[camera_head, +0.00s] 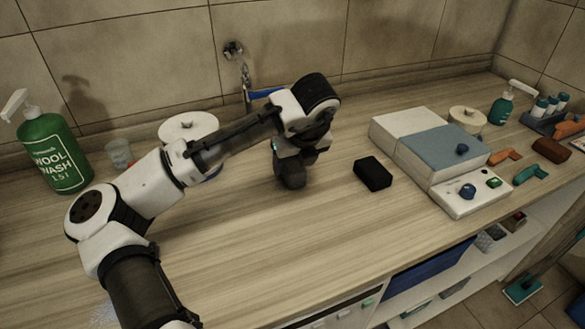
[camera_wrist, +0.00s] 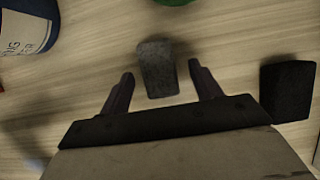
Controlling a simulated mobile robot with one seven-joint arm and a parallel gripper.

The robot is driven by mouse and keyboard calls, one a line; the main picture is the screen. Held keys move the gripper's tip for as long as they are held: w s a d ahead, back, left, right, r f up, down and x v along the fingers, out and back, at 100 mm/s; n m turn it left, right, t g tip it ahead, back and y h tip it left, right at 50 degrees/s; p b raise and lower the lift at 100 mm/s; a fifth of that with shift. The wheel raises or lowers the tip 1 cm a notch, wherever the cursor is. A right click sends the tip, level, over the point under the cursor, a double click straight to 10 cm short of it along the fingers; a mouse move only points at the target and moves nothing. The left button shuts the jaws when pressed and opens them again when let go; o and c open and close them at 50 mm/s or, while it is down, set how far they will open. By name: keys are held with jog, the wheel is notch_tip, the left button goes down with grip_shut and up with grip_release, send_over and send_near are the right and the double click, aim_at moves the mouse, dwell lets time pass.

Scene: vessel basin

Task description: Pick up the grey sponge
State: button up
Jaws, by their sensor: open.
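The grey sponge (camera_wrist: 158,68) shows in the wrist view as a small grey block on the wooden counter. It lies in the gap between my two fingertips, reaching a little beyond them, with bare wood visible on either side. My gripper (camera_wrist: 161,73) is open and empty, and its fingers look apart from the sponge. I cannot tell how far above the counter the fingertips are. In the head view my gripper (camera_head: 291,176) points down over the counter, and the grey sponge is not visible there, probably hidden by it.
A black block (camera_head: 373,173) lies to the right of my gripper, also close by in the wrist view (camera_wrist: 288,91). A blue labelled container (camera_wrist: 28,29) is at the wrist view's upper left. A grey-white device (camera_head: 433,150) stands right; a green bottle (camera_head: 53,153) stands left. The front counter is clear.

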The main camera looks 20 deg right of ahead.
aim_at(293, 163)
jog(key=shift+x, duration=1.5)
jog(key=shift+c, duration=0.4)
jog(key=shift+r, duration=0.1)
jog(key=c, duration=1)
jog(key=shift+o, duration=0.2)
jog(key=shift+r, duration=0.1)
notch_tip(293, 163, up, 20)
jog(key=b, duration=0.1)
